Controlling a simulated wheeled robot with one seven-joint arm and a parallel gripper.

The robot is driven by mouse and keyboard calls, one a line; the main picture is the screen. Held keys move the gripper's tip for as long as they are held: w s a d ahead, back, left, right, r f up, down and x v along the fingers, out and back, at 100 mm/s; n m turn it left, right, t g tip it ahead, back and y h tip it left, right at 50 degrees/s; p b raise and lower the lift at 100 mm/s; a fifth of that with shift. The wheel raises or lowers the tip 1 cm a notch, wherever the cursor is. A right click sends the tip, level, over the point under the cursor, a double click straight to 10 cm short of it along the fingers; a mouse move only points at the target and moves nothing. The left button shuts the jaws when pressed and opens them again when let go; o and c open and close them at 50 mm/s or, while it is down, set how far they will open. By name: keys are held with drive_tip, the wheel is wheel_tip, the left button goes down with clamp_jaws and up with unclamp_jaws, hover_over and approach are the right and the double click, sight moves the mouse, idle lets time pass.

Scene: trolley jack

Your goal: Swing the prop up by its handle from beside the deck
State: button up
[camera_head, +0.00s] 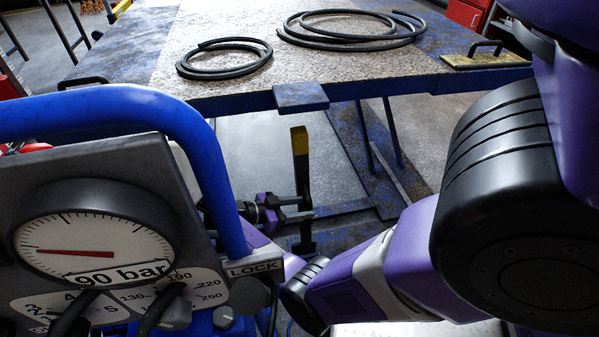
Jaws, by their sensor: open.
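The deck (205,70) is a blue-framed platform with a speckled grey top, across the upper part of the view. A dark upright bar with a yellow tip (300,142) stands below its near edge and looks like the prop's handle. My gripper (306,208) points right, low beside the deck, with its jaws open at the bar's middle. The fingers overlap the bar in the picture. I cannot tell whether they touch it or straddle it. The rest of the prop is not clearly seen among the dark parts below.
A panel with a round gauge (92,235) marked 90 bar and a thick blue tube (120,103) fill the left foreground. Black hose coils (228,60) lie on the deck. Blue legs and rails (367,140) stand under it. Red cabinets (466,14) are at back right.

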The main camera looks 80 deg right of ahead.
wheel_tip(320, 180, up, 16)
drive_tip(key=p, duration=0.3)
drive_tip(key=shift+w+p, duration=0.15)
drive_tip(key=shift+p, duration=0.15)
drive_tip(key=shift+d+f, duration=0.1)
drive_tip(key=shift+f, duration=0.05)
